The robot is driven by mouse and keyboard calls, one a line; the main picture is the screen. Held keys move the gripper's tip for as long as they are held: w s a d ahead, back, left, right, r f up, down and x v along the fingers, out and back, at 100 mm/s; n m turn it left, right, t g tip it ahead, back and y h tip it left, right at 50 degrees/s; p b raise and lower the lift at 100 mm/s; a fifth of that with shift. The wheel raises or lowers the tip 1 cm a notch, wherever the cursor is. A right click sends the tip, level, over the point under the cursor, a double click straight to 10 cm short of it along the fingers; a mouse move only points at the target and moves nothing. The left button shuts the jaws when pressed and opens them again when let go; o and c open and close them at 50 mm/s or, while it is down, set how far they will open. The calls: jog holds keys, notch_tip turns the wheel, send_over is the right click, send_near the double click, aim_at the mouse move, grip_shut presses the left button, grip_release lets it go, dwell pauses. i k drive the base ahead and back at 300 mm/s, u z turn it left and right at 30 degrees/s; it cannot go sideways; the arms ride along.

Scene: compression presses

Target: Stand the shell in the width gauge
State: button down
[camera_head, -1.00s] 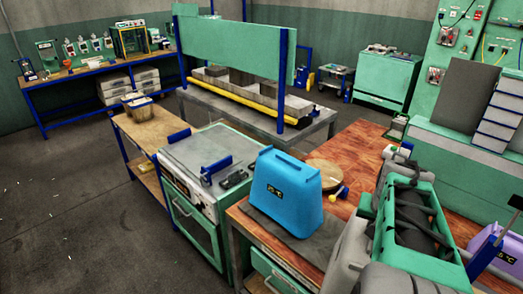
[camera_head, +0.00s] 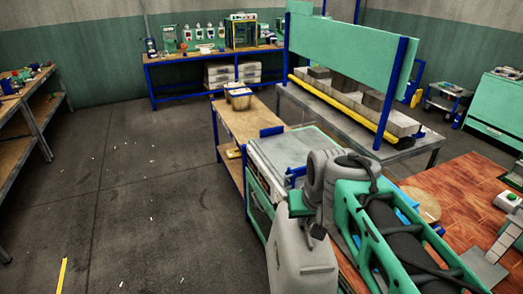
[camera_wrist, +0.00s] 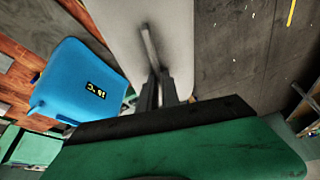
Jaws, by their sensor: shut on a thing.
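My gripper (camera_wrist: 161,88) is shut on a pale grey shell (camera_wrist: 135,25), whose upper part runs out of the wrist view. In the head view the grey shell (camera_head: 300,258) appears to hang beside the green cabinet, over the floor, with my arm partly in front. The fingertips are hard to make out there. I cannot identify the width gauge for certain. A grey plate (camera_head: 280,150) with blue blocks (camera_head: 271,132) lies on the green cabinet beyond the shell.
A blue container (camera_wrist: 75,80) with a temperature label shows in the wrist view; my arm mostly hides it in the head view. The red-brown table (camera_head: 470,185) is at right. A wooden bench (camera_head: 245,120) stands behind the cabinet. The left floor is open.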

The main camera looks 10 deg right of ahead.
aim_at(290, 155)
jog(key=u, duration=0.8)
jog(key=i, duration=2.75)
jog(key=z, duration=1.1)
jog(key=i, duration=0.35)
jog(key=z, duration=0.05)
